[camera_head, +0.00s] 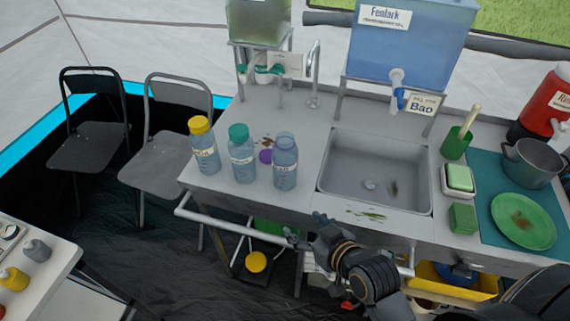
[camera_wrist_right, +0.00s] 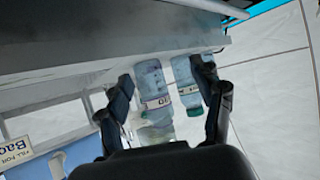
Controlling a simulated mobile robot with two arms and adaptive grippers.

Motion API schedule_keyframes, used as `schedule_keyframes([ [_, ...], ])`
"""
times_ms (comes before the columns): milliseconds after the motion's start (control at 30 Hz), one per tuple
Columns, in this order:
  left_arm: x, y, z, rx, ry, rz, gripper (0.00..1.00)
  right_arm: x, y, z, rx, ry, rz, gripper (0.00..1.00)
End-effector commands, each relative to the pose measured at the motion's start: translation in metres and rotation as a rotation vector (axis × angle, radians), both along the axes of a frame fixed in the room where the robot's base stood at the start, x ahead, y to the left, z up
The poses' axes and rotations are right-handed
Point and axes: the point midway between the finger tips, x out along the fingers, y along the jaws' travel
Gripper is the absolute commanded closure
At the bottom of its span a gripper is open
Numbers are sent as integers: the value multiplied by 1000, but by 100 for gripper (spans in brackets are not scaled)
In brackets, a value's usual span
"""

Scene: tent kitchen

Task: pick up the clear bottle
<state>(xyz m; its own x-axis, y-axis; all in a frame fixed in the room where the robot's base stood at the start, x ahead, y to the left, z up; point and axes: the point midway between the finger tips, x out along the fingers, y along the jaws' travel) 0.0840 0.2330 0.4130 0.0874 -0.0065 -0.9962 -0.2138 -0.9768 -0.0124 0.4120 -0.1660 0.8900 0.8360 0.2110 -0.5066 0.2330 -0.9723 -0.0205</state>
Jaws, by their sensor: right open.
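The clear bottle (camera_head: 285,165) stands upright on the metal counter, at the right end of a row of three bottles. It has a pale see-through top and a white label. In the right wrist view, which looks upside down, the clear bottle (camera_wrist_right: 152,82) shows between the finger tips, farther ahead. My right gripper (camera_head: 304,230) is open and empty at the counter's front edge, below and to the right of the bottle. Its fingers are spread in the wrist view (camera_wrist_right: 162,78). My left gripper does not show.
A teal-capped bottle (camera_head: 242,158) and a yellow-capped bottle (camera_head: 205,150) stand left of the clear bottle. A purple lid (camera_head: 265,156) lies close behind. The sink (camera_head: 365,165) is to the right. A rail (camera_head: 240,228) runs along the counter front.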

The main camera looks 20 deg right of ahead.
Motion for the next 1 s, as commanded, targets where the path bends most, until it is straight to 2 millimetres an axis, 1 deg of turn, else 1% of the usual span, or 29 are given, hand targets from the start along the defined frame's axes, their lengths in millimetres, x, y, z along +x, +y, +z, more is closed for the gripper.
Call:
schedule_keyframes([
  [33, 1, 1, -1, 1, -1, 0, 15, 12, -1, 22, 22, -102, -17, 34],
  [100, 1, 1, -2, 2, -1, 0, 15, 26, -7, 53, 41, -244, -46, 34],
  [133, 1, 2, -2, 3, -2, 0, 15, 30, -10, 66, 48, -298, -60, 34],
  [200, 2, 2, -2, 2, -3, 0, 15, 35, -17, 89, 59, -399, -91, 34],
  [300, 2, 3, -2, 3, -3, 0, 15, 39, -24, 110, 67, -490, -124, 34],
  [367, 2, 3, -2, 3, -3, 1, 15, 41, -27, 117, 68, -518, -134, 34],
  [467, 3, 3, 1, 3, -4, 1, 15, 50, -28, 122, 69, -533, -141, 34],
  [700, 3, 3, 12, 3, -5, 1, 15, 96, -22, 122, 70, -531, -141, 34],
  [800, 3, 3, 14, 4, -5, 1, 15, 112, -21, 121, 70, -529, -140, 34],
  [900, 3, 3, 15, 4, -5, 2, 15, 121, -19, 120, 69, -529, -139, 34],
  [1000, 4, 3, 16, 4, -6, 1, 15, 127, -18, 119, 69, -528, -139, 34],
])
